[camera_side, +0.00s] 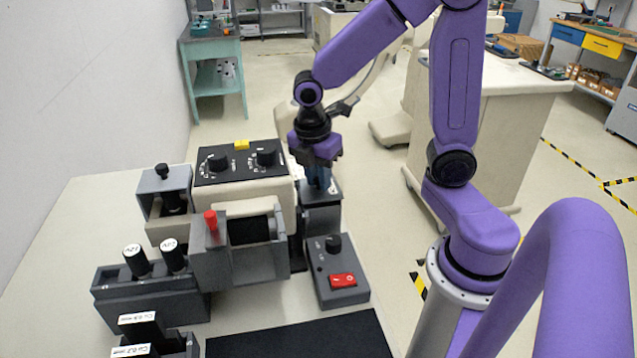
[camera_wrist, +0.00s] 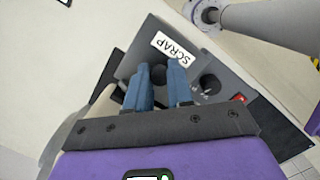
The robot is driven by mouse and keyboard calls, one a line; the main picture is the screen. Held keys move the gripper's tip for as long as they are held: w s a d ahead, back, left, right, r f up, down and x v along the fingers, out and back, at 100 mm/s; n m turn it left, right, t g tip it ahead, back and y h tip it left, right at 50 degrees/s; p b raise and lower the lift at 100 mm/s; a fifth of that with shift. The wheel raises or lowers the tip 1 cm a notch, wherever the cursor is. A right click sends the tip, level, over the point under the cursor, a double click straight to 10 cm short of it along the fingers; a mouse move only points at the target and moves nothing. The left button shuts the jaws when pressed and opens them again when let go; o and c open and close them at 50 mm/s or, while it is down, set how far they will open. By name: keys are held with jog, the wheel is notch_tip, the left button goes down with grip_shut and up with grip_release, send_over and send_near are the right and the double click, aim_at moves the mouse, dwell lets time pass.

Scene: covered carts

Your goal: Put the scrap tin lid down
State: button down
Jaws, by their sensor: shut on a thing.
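The scrap tin lid (camera_wrist: 137,62) is a flat dark grey plate with a white "SCRAP" label and a dark knob. My gripper (camera_wrist: 161,70) has its blue fingers shut around the knob in the wrist view. In the side view, my gripper (camera_side: 319,184) points down at the grey scrap tin (camera_side: 321,222), behind the control box. The lid there is partly hidden by the fingers and the machine. I cannot tell whether the lid touches the tin's rim or is slightly above it.
A control box (camera_side: 338,290) with a knob and red switch stands just in front of the tin. A cream machine with a black dial panel (camera_side: 240,165) stands close to its left. A black mat (camera_side: 300,340) lies clear at the front.

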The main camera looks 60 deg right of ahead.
notch_tip(320, 180, up, 14)
jog(key=w+d+m, duration=0.5)
jog(key=w+d, duration=0.2)
jog(key=w, duration=0.1)
jog(key=shift+n+g, duration=0.3)
jog(key=f, duration=2.3)
jog(key=shift+s+d, duration=0.1)
jog(key=shift+s, duration=0.15)
jog(key=shift+f, duration=0.2)
jog(key=c, duration=1)
grip_release()
